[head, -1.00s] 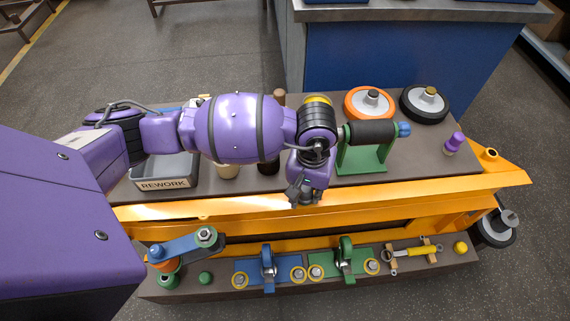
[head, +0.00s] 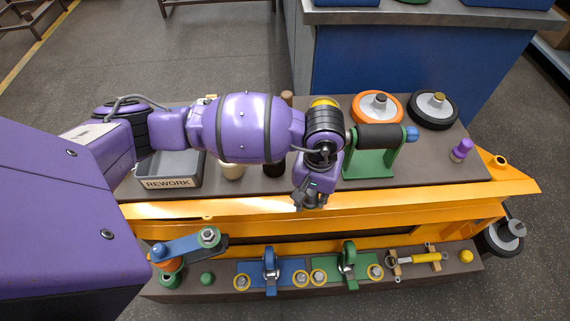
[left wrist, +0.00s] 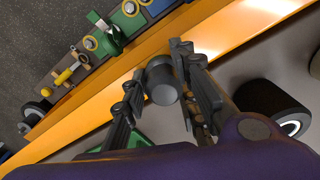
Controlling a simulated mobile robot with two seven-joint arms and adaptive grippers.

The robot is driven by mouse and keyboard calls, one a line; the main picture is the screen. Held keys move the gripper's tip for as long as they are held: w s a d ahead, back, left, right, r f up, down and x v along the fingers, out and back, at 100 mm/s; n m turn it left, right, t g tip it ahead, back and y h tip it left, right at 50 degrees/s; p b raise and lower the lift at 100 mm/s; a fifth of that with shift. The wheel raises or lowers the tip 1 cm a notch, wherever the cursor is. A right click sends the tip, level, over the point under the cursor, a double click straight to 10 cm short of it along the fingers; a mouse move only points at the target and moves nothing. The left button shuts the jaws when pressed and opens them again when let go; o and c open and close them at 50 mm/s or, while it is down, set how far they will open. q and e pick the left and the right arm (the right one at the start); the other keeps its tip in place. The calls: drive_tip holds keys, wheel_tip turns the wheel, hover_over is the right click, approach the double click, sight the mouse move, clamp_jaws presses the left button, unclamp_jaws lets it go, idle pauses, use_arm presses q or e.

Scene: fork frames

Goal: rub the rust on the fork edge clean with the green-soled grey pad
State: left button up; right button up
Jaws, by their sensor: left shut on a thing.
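The orange fork (head: 430,196) lies lengthwise across the workbench. Its long bar also crosses the left wrist view (left wrist: 240,28) diagonally. My left gripper (head: 311,201) is over the middle of the near fork bar, pointing down. In the left wrist view, its two dark fingers (left wrist: 158,88) are shut on the grey pad (left wrist: 162,86), which shows as a dark grey rounded block between them. The pad's green sole is hidden from this side. I cannot tell whether the pad touches the fork. No rust can be made out; my gripper covers part of the bar.
A grey REWORK tray (head: 167,183), a green stand with a black roller (head: 380,135) and two wheels (head: 377,107) stand behind the fork. Blue (head: 270,268) and green clamps (head: 348,262) and a yellow-handled tool (head: 420,257) line the front ledge.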

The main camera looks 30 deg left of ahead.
use_arm(q)
drive_tip(key=shift+w+d+r, duration=0.1)
drive_tip(key=shift+w+d, duration=0.1)
drive_tip(key=shift+s+a, duration=0.45)
drive_tip(key=shift+a, duration=0.3)
drive_tip(key=shift+w+d, duration=0.1)
drive_tip(key=shift+d, duration=0.05)
drive_tip(key=shift+o, duration=0.2)
drive_tip(key=shift+w+d+b, duration=0.35)
drive_tip(key=shift+d+b, duration=0.05)
drive_tip(key=shift+d, duration=0.2)
drive_tip(key=shift+c, duration=0.2)
drive_tip(key=shift+s+a, duration=0.55)
drive_tip(key=shift+a, duration=0.25)
drive_tip(key=shift+w+d, duration=0.1)
drive_tip(key=shift+w, duration=0.05)
